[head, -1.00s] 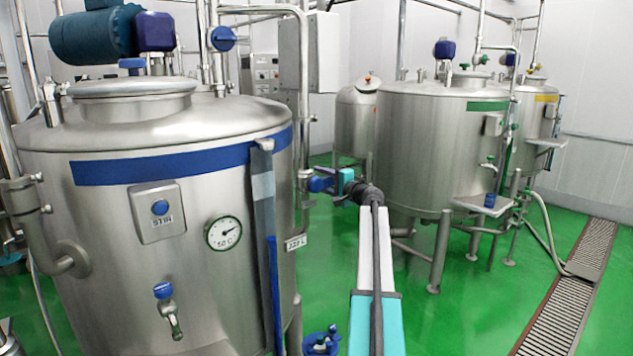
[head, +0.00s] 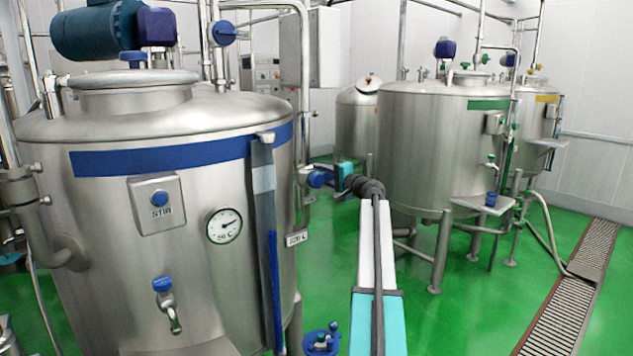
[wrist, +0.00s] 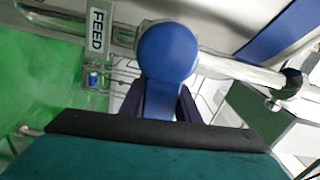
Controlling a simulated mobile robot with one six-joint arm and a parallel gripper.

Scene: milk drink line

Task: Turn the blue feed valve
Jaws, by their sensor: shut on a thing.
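The blue feed valve (head: 318,179) sits on a vertical pipe at the right side of the large near tank. In the wrist view its round blue hub and handle (wrist: 167,55) fill the upper middle, beside a white FEED label (wrist: 96,33). My gripper (wrist: 160,105) has its dark fingers on both sides of the blue handle and is shut on it. In the head view my gripper (head: 330,174) is small and partly hidden by my own wrist, at the valve's right. The handle's far end is hidden by my gripper's body.
The near tank (head: 120,250) with its STIR button (head: 160,199) and dial (head: 224,226) stands left of my arm. Another tank (head: 430,150) stands behind on the right.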

